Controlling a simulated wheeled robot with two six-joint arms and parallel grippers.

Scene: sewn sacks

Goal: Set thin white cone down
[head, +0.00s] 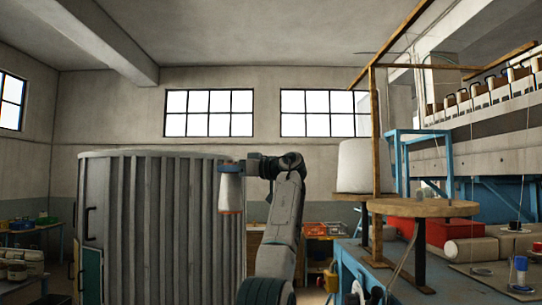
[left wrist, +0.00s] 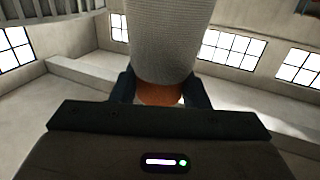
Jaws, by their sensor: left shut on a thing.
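The thin white cone (head: 230,193) hangs in the air in front of the grey ribbed drum, its orange-red end down in the head view. My left gripper (head: 231,168) is shut on it near its upper part. In the left wrist view the cone's pale textured side (left wrist: 161,40) fills the top middle, with its orange-brown end between the two dark fingers of my left gripper (left wrist: 158,88). No surface shows directly under the cone. My right gripper is in neither view.
The tall grey ribbed drum (head: 160,230) stands behind my left arm. A large white cone (head: 360,165) stands on another wooden support beside a wooden post (head: 375,150).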

